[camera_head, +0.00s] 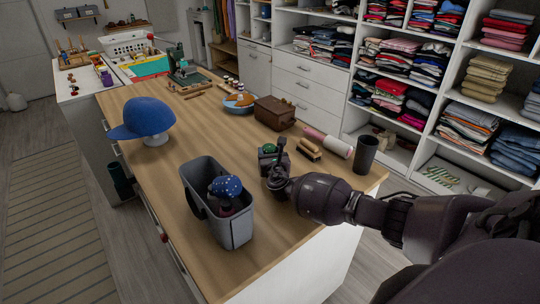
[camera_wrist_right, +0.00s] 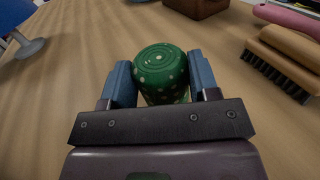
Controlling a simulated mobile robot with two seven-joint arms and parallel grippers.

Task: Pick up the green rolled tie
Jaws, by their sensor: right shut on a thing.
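The green rolled tie (camera_wrist_right: 160,72) has pale dots and sits between the two blue fingers of my right gripper (camera_wrist_right: 162,84) in the right wrist view. The fingers close on it from both sides. In the head view, the green tie (camera_head: 269,148) shows small at the tip of my right gripper (camera_head: 270,156), over the near right part of the wooden table. I cannot tell whether the tie touches the tabletop. My left gripper is not in view.
A grey bin (camera_head: 233,228) with a blue dotted roll (camera_head: 226,187) stands left of my right gripper. A brown box (camera_head: 274,112) and blue cap (camera_head: 142,117) stand farther back.

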